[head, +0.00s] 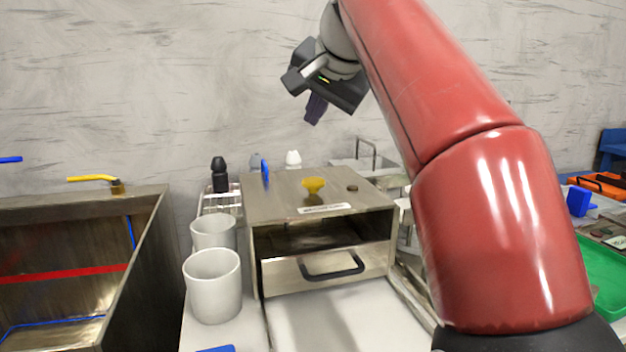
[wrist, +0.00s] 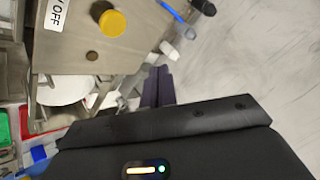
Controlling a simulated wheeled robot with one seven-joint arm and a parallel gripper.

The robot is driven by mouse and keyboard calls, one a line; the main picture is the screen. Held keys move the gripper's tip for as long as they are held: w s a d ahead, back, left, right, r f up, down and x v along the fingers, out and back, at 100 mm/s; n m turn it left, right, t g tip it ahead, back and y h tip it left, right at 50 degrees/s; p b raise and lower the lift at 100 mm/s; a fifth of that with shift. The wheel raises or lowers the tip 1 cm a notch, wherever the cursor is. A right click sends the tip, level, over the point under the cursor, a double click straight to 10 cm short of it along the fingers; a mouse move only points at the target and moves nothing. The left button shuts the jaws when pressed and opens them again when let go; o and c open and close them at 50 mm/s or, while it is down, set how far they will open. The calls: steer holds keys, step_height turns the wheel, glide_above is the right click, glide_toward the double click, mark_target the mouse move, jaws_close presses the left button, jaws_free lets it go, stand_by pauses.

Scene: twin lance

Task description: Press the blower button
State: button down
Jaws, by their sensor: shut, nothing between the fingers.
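A metal box (head: 264,210) stands on the white counter, with a yellow knob (head: 313,185) on top. A white label (head: 325,208) lies in front of the knob, and a small brown round button (head: 352,188) is to its right. I cannot tell which of these is the blower button.
Two white cups (head: 213,285) stand left of the box. A black bottle (head: 220,175) is behind them. The box has a drawer with a dark handle (head: 333,266). A metal sink (head: 150,250) is at left, and a green tray (head: 604,275) at right. Space above the box is free.

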mark_target(315, 182)
steer(key=shift+f+b, duration=1.95)
steer(key=shift+f, duration=2.05)
steer(key=shift+f, duration=0.4)
steer(key=shift+f+b, duration=0.55)
steer(key=shift+b, duration=0.1)
steer(key=shift+r, duration=0.1)
steer(key=shift+r+p, duration=0.85)
steer(key=shift+p, duration=0.2)
